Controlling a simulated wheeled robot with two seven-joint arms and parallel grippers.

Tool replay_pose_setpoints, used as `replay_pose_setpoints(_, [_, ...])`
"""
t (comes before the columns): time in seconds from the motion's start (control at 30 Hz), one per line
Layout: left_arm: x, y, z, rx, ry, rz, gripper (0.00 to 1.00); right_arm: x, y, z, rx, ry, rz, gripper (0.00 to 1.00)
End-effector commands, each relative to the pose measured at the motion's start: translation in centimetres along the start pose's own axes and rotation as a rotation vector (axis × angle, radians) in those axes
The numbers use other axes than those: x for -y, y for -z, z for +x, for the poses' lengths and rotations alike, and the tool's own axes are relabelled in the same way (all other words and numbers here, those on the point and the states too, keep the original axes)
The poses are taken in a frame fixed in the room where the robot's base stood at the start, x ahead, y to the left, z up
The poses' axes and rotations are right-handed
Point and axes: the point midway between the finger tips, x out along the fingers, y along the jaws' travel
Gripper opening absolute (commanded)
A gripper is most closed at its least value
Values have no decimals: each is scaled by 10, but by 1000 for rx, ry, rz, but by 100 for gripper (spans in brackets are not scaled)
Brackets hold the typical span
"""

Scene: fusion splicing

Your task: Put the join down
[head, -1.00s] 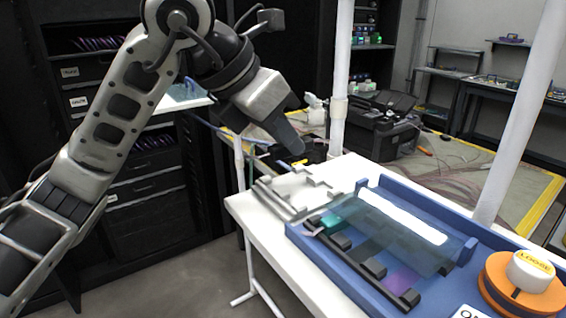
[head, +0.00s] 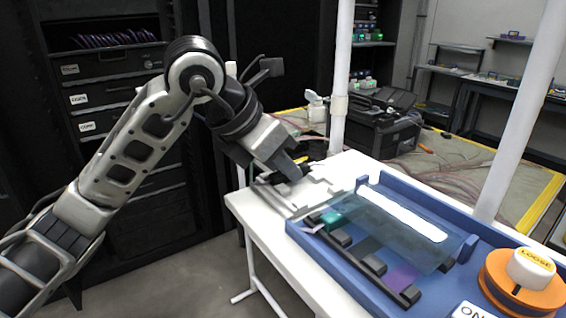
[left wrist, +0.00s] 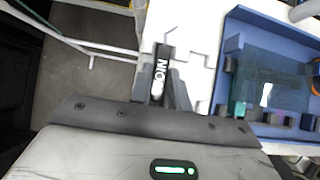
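The join, a dark narrow piece with "JOIN" in white letters, shows in the left wrist view (left wrist: 160,72) between the fingers of my left gripper (left wrist: 161,92). The fingers are shut on its two sides. In the head view my left gripper (head: 292,172) points down at the white stepped holder (head: 312,200) on the near left part of the white table. The join is mostly hidden there by the fingers, and I cannot tell whether it touches the holder. My right gripper is in neither view.
A blue tray (head: 303,240) with a clear tinted cover (head: 395,230) and black blocks stands right of the holder. An orange knob with a white "LOOSE" cap (head: 530,268) is at the tray's right end. White posts (head: 339,80) rise behind the table.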

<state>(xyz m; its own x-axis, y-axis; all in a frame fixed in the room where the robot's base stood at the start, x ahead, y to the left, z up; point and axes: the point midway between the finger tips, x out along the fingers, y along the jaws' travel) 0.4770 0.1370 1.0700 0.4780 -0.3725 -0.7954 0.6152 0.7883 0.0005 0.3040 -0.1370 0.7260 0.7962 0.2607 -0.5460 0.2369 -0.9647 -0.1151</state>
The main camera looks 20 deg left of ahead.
Motion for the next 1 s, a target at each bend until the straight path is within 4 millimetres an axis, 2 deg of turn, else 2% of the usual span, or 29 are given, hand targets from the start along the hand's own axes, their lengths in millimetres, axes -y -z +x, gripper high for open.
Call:
replay_pose_setpoints(0.03, [0,0,0,-1,0,0,32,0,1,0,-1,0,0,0])
replay_pose_setpoints(0.07, [0,0,0,-1,0,0,37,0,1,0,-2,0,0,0])
replay_pose_setpoints(0.33, [0,-1,-1,-1,1,0,37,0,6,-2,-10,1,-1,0])
replay_pose_setpoints(0.47, [0,-3,-8,0,-1,0,37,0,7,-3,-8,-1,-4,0])
replay_pose_setpoints(0.57, [-1,-3,-24,3,-2,0,37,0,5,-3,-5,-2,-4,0])
replay_pose_setpoints(0.8, [-1,-3,-78,3,-4,-1,37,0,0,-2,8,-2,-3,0])
replay_pose_setpoints(1.0, [0,-3,-110,2,-2,-1,37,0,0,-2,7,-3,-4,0])
